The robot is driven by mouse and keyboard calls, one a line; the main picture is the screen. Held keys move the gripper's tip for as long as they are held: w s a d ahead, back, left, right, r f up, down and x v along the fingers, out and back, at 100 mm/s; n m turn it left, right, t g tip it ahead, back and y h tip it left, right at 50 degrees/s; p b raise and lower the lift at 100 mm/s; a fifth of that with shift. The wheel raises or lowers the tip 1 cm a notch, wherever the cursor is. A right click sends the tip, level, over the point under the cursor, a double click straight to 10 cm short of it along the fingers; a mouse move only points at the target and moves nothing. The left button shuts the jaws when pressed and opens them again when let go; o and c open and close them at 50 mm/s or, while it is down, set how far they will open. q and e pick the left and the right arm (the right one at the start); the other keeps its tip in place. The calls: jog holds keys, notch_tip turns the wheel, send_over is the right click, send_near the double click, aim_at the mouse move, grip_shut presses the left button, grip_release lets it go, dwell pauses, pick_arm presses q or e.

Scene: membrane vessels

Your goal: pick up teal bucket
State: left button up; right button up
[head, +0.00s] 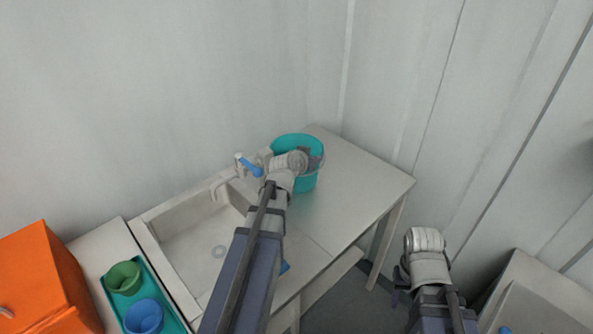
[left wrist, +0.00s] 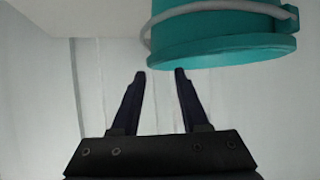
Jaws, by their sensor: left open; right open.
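The teal bucket (head: 296,145) stands at the back of the counter beside the sink, partly hidden by my left arm. In the left wrist view the bucket (left wrist: 225,35) fills the top right, with a pale handle around it. My left gripper (head: 310,158) is over the bucket in the head view, its fingers hard to make out there. In the left wrist view the left gripper (left wrist: 160,73) is open and empty, its fingertips just below the bucket in the picture. My right gripper (head: 424,242) is off the counter's right side, its fingers not clearly visible.
A sink (head: 190,240) with a blue-handled faucet (head: 248,166) is left of the bucket. A teal tray (head: 163,292) holds a green cup (head: 123,278) and a blue cup (head: 143,316). An orange box (head: 45,280) stands far left. Counter right of the bucket is clear.

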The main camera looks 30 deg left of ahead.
pick_arm(q)
jog(key=shift+w+f, duration=0.3)
jog(key=shift+w, duration=0.15)
jog(key=b+x, duration=0.1)
jog(key=x, duration=0.2)
jog(key=b+x, duration=0.1)
jog(key=x, duration=0.1)
jog(key=shift+d+f+b, duration=0.15)
jog(key=shift+d+b, duration=0.15)
jog(key=shift+s, duration=0.1)
grip_shut()
dwell(0.8)
